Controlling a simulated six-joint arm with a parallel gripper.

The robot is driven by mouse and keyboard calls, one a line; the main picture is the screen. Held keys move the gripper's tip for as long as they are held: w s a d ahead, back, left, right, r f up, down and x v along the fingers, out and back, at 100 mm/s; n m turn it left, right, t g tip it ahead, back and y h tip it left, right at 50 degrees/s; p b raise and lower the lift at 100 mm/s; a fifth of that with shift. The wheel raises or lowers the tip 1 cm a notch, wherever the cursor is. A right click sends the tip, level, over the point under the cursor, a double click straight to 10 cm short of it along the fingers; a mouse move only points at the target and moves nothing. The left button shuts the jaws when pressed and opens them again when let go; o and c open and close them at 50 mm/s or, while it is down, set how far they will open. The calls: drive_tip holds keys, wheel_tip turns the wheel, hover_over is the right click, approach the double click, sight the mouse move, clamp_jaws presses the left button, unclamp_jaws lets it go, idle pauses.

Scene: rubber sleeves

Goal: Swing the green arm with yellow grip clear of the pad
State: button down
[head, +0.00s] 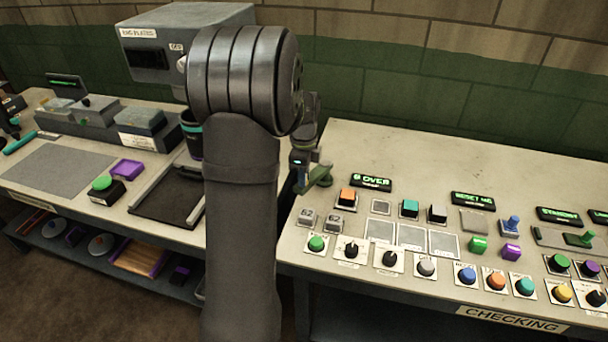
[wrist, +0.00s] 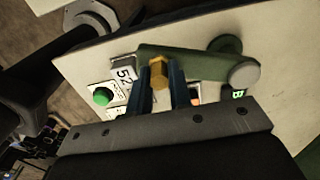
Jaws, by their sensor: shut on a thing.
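The green arm (wrist: 195,62) runs across the wrist view, with a round pivot end (wrist: 242,74) at right. Its yellow grip (wrist: 158,75) stands up between the fingers of my gripper (wrist: 162,80), which is shut on it. The arm's left end lies over or beside a pale plate marked 52 (wrist: 124,74); I cannot tell whether this is the pad. In the head view, the green arm (head: 320,176) shows at the panel's back left, just right of my gripper (head: 300,180). The yellow grip is hidden there.
The control panel (head: 400,150) carries several buttons and knobs. An orange button (head: 347,196) and a lit display (head: 371,182) are right of the green arm. A grey box (head: 150,50) stands at the back left.

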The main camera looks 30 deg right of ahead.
drive_tip(key=c, duration=1.3)
unclamp_jaws()
drive_tip(key=shift+w, duration=0.1)
wheel_tip(320, 180, up, 18)
drive_tip(key=shift+f, duration=0.25)
drive_tip(key=shift+f, duration=0.15)
wheel_tip(320, 180, down, 17)
drive_tip(key=shift+f, duration=0.1)
